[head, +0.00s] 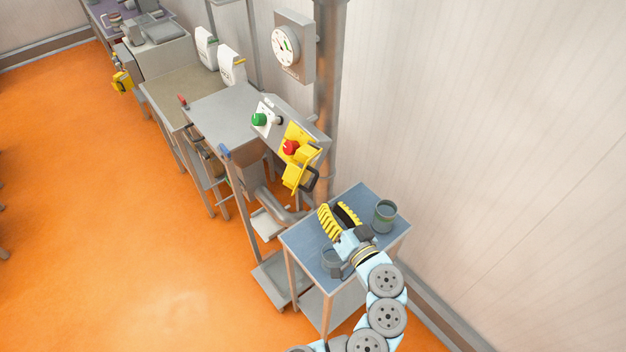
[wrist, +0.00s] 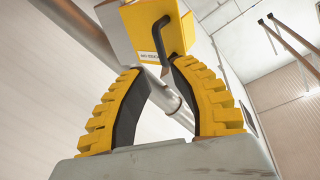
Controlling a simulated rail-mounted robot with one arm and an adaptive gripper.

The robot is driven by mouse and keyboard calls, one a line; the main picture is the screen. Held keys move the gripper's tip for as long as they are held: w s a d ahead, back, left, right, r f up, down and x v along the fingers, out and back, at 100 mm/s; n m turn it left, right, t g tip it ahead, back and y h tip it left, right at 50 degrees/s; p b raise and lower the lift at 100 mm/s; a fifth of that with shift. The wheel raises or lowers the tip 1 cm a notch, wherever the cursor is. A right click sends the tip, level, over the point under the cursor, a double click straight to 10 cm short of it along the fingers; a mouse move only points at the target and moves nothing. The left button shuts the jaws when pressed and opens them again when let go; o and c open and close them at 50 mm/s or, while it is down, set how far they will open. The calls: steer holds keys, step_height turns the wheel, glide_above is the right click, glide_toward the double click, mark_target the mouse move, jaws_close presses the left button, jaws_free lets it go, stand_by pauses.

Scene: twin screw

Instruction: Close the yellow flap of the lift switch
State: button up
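The lift switch is a grey box (head: 312,138) on the column, with a yellow panel and a red button (head: 290,147) in plain sight. Its yellow flap (head: 294,180) hangs down and outward below the button, standing open. A black loop handle (head: 312,178) shows at the flap's right side. My gripper (head: 335,207) is below and right of the flap, apart from it, fingers pointing up. In the wrist view the gripper (wrist: 154,70) is open and empty, with yellow-black fingers spread. Beyond the fingertips show a yellow part (wrist: 155,30) and a black handle (wrist: 160,42).
A small blue-topped table (head: 310,240) stands under my gripper, with a dark cup (head: 385,216) and a glass-like container (head: 333,262) on it. A grey pole (head: 325,70) stands behind the switch. A green knob (head: 258,119) sits left of the red button.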

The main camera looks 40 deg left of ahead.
mark_target(313, 187)
steer(key=p+x, duration=0.2)
steer(key=x, duration=0.7)
steer(key=shift+a, duration=0.15)
jaws_close()
